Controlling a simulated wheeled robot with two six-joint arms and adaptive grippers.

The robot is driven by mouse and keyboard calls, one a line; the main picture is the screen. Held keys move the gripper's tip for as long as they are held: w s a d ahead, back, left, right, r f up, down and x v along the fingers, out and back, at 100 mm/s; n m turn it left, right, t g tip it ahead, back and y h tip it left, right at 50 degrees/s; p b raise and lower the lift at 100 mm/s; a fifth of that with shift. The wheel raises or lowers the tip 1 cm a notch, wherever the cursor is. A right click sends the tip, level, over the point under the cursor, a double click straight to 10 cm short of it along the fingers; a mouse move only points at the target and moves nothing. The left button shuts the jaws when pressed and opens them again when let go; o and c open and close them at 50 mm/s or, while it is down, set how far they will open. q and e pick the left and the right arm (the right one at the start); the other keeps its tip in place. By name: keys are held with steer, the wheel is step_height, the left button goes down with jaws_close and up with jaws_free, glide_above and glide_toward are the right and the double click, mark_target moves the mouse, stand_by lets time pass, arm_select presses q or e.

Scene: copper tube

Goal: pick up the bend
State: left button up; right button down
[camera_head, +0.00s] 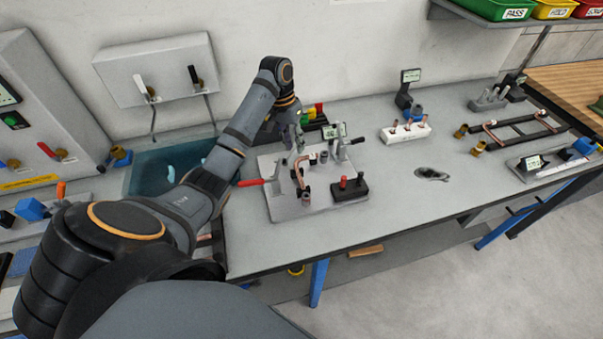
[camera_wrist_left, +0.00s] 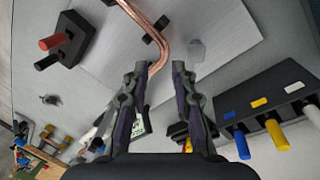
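The copper bend (camera_head: 300,174) is on the grey fixture plate (camera_head: 283,207) in the middle of the bench. In the left wrist view the bend (camera_wrist_left: 147,24) is a bent copper tube running down from the top edge, with its lower part near my fingertips. My left gripper (camera_head: 300,150) is over the back of the plate. In the wrist view the left gripper (camera_wrist_left: 158,68) has its two fingers apart, with the tube's lower end between or just beyond the tips; I cannot tell if they touch it. My right gripper is not in view.
A black block with red and black knobs (camera_head: 348,188) stands on the plate's right side. A red-handled lever (camera_head: 250,183) sticks out at its left. A black holder with coloured pegs (camera_wrist_left: 268,100) is close by. A white block with copper fittings (camera_head: 405,132) stands further right.

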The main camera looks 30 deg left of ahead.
mark_target(299, 160)
arm_select(q)
step_height(299, 160, down, 2)
steer(key=shift+w+d+p, duration=0.15)
steer(key=shift+p, duration=0.3)
steer(key=f, duration=0.1)
steer(key=f+p, duration=0.1)
steer(key=f, duration=0.1)
steer(key=shift+w+d+f, duration=0.1)
steer(key=shift+d+f, duration=0.1)
steer(key=shift+d, duration=0.15)
steer(key=shift+f, duration=0.2)
jaws_close()
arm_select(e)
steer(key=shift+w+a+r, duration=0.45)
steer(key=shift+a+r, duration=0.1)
